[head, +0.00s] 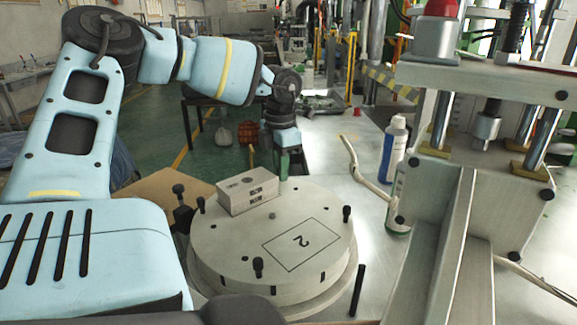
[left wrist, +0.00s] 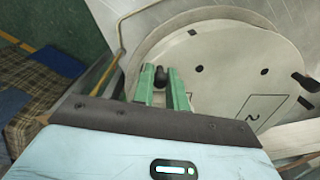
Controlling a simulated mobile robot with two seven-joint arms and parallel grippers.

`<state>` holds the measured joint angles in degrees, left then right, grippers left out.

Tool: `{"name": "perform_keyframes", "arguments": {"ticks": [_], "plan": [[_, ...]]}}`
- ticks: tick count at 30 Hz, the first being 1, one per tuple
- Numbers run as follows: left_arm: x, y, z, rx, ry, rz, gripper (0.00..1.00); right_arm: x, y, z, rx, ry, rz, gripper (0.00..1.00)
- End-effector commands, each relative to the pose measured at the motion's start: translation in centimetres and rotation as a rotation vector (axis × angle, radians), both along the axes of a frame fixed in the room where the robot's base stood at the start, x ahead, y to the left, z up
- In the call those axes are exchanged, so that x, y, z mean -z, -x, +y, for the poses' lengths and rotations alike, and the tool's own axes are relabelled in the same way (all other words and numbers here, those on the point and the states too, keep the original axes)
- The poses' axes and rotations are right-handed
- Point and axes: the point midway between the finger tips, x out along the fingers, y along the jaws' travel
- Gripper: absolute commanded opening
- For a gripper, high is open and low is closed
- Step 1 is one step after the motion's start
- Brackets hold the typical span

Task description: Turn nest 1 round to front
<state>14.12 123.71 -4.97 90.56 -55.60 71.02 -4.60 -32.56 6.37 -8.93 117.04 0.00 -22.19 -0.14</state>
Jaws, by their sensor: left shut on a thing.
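The round grey turntable (head: 215,235) stands on the metal bench, with several black upright pegs near its rim. Its outlined square nest marked 2 (head: 300,245) lies at the front right in the head view; it also shows in the left wrist view (left wrist: 254,112). No number 1 shows. My right gripper is out of view.
A press with steel columns (head: 439,120) and a pale angled guide (head: 455,240) stands close on the right. A blue-and-white bottle (head: 392,150) and a pale hose (head: 360,175) are behind. A loose-standing black post (head: 357,290) rises at the front right. A brown board (head: 160,192) lies left.

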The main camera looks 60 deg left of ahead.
Motion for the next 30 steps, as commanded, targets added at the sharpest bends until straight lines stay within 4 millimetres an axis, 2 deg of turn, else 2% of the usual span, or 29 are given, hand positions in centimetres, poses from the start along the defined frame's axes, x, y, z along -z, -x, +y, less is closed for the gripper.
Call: {"name": "perform_keyframes", "arguments": {"ticks": [15,30], "plan": [[-0.1,2.0,1.2,-0.166,-0.001,-0.001,0.0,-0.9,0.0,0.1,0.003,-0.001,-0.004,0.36],[0.0,2.3,1.4,-0.193,-0.001,0.0,0.0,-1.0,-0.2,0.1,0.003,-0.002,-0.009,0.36]]}}
